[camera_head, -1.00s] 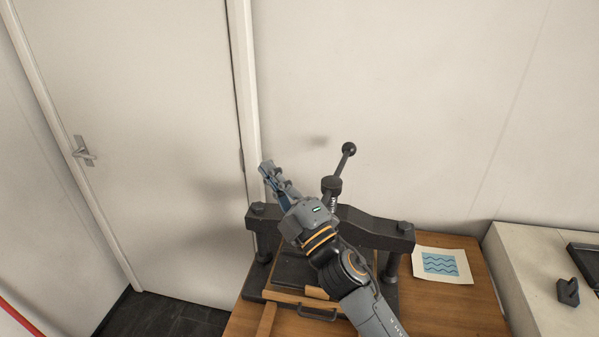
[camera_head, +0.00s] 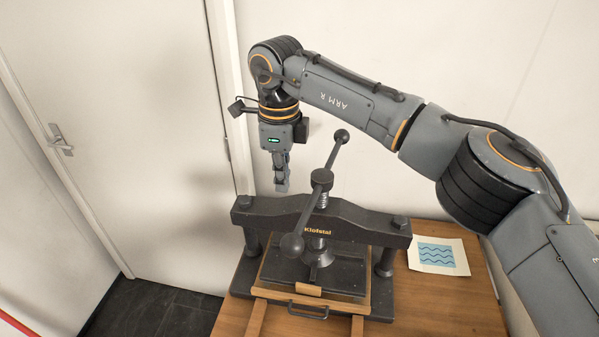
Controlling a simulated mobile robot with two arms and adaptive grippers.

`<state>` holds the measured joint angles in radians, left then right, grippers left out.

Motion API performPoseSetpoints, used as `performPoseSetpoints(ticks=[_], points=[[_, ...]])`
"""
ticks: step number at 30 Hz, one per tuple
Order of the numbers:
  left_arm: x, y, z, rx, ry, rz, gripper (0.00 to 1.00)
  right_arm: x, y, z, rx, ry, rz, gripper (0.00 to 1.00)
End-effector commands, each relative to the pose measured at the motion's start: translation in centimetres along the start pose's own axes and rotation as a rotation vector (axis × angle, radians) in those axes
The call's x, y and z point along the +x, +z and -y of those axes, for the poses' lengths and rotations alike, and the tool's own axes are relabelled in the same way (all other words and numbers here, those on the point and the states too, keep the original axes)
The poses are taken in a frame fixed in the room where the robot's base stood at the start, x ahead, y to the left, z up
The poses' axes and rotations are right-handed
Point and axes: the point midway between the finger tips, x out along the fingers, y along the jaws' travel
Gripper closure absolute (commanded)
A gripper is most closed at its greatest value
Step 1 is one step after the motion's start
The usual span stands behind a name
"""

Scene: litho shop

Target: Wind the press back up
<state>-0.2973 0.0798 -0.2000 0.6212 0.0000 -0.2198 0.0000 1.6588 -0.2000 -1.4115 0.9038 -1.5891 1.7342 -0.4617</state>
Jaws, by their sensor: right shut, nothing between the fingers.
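The dark press (camera_head: 355,222) stands on the wooden table. Its screw rises through the crossbeam to a hub (camera_head: 321,178). A handle bar with a ball at each end passes through the hub; the far ball (camera_head: 341,136) is at the upper right and the near ball (camera_head: 292,245) at the lower left, in front of the beam. The plate under the screw (camera_head: 318,268) is over the wooden bed; I cannot tell whether they touch. My right gripper (camera_head: 282,187) points down, shut and empty, left of the hub and apart from the handle in the picture. My left gripper is out of view.
A print with blue waves (camera_head: 436,256) lies on the table (camera_head: 440,305) right of the press. A drawer-like handle (camera_head: 308,310) sits at the bed's front. A wall is behind, and a closed door (camera_head: 120,130) is at left.

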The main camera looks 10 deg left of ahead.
Motion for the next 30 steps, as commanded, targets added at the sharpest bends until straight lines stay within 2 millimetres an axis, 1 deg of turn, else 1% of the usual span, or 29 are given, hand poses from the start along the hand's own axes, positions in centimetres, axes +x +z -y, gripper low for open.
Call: performPoseSetpoints(ticks=[4,8,11,18,27,29,30], points=[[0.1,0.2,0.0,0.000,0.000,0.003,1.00,0.0,-0.1,0.1,0.001,-0.003,-0.007,1.00],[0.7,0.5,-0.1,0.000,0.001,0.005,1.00,0.9,-0.1,0.0,0.001,-0.001,-0.005,1.00],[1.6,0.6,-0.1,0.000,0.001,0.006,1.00,2.2,-0.1,0.0,0.001,-0.001,-0.004,1.00],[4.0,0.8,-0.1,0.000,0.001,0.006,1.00,5.8,-0.1,0.0,0.000,0.001,-0.002,1.00],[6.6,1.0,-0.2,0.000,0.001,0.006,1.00,10.3,-0.1,0.0,0.000,0.001,-0.002,1.00],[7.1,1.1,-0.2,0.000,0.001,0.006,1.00,11.2,-0.1,0.0,0.000,0.000,-0.002,1.00],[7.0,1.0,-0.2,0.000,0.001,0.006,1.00,10.6,-0.9,-0.2,0.000,-0.002,-0.001,1.00]])
